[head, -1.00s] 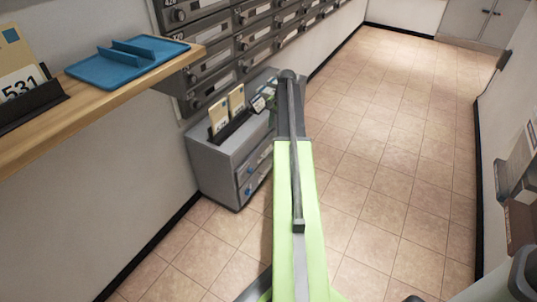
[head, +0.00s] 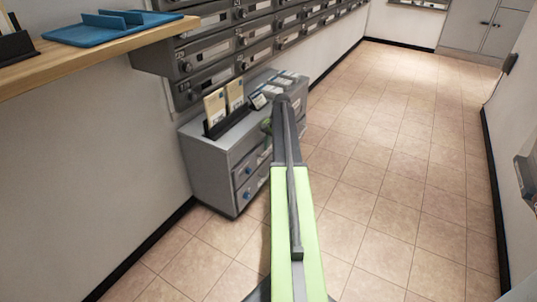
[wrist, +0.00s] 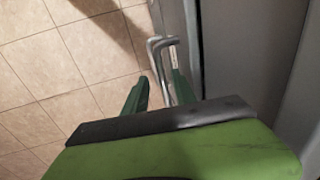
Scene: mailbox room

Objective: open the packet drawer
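Which drawer is the packet drawer I cannot read. In the wrist view a bent metal bar handle (wrist: 161,43) stands out from a grey front (wrist: 180,22). My gripper (wrist: 160,86) has its two green fingers apart, and the handle reaches into the gap between them, close to the right finger. Contact is not clear. In the head view my arm mostly hides the gripper beside the cabinet's front.
Card holders (head: 225,108) and small trays stand on the cabinet. Grey mailboxes (head: 245,40) fill the wall above. A wooden shelf (head: 90,52) with a blue tray (head: 118,24) juts out at upper left. The tiled floor (head: 385,165) to the right is clear.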

